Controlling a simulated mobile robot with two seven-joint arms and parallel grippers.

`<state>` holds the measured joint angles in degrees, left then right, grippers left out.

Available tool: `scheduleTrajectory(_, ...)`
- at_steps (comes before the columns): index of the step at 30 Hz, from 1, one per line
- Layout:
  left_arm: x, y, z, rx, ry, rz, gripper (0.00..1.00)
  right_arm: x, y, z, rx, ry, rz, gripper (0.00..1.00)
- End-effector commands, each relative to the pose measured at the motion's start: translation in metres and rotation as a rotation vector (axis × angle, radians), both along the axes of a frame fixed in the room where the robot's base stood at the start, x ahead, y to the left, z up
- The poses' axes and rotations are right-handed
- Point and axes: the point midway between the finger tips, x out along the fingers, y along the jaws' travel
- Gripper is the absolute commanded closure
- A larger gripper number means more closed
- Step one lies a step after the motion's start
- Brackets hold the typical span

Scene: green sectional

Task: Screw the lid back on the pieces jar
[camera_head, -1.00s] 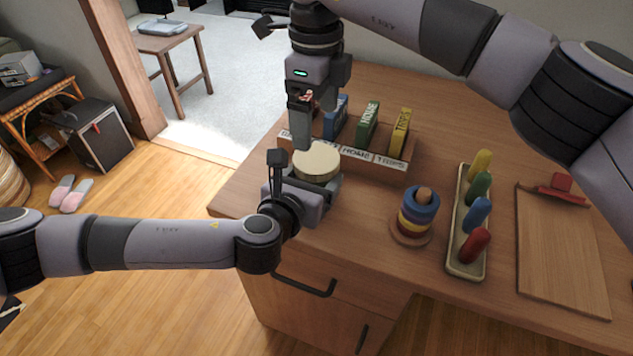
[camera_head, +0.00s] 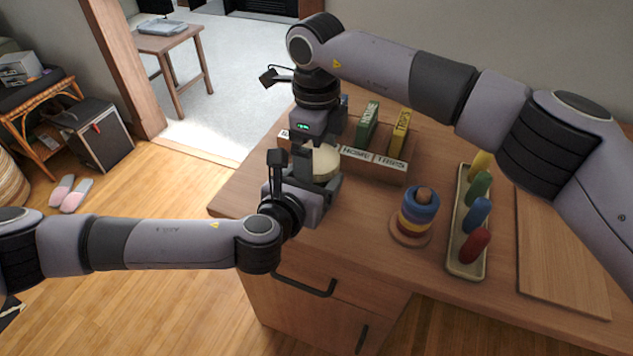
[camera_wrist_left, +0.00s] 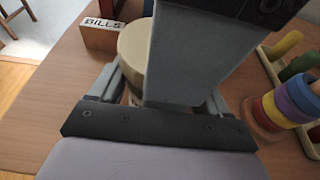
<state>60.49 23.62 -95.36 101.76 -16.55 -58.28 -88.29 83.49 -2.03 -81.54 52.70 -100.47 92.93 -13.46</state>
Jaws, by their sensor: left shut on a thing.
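The jar's round cream lid (camera_head: 325,161) shows at the desk's left part, partly hidden behind my grippers. In the left wrist view the lid (camera_wrist_left: 131,50) is at the top of the jar; its fit on the rim is hidden. My left gripper (camera_head: 308,190) is shut on the jar, low around its body, which is mostly hidden. My right gripper (camera_head: 312,160) has come from above, down at the lid. In the left wrist view its large grey finger covers the lid's right side. Its grip is hidden.
A wooden box (camera_head: 372,167) with labelled upright books stands close behind the jar. A ring stacker (camera_head: 419,212), a tray (camera_head: 455,240) of coloured pegs and a wooden board (camera_head: 560,260) lie to the right. The desk's left edge is close to the jar.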

Motion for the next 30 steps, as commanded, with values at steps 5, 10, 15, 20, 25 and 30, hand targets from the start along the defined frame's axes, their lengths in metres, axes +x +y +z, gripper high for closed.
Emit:
scheduleTrajectory(5, 0.0001, 0.0000, 0.0003, 0.000, -0.001, 0.000, 1.00, -0.0001, 0.0001, 0.0003, 0.000, 0.000, 0.000, 0.47)
scheduleTrajectory(10, 0.0001, 0.0000, 0.0002, 0.000, 0.000, 0.000, 1.00, -0.0001, 0.0001, 0.0004, 0.000, 0.000, -0.072, 0.47)
scheduleTrajectory(15, 0.0001, 0.0001, 0.0002, 0.000, 0.000, 0.000, 1.00, -0.0001, 0.0000, 0.0002, 0.000, 0.000, -0.232, 0.47)
scheduleTrajectory(20, 0.0001, 0.0001, 0.0002, 0.000, 0.000, 0.000, 1.00, -0.0001, 0.0000, 0.0003, 0.000, 0.000, -0.285, 0.47)
scheduleTrajectory(25, 0.0001, 0.0001, 0.0002, 0.000, 0.000, 0.000, 1.00, 0.0000, 0.0000, 0.0004, 0.000, 0.000, -0.284, 0.47)
scheduleTrajectory(30, 0.0001, 0.0001, 0.0002, 0.000, 0.000, 0.000, 1.00, 0.0001, 0.0000, 0.0004, 0.000, 0.000, -0.283, 0.00)
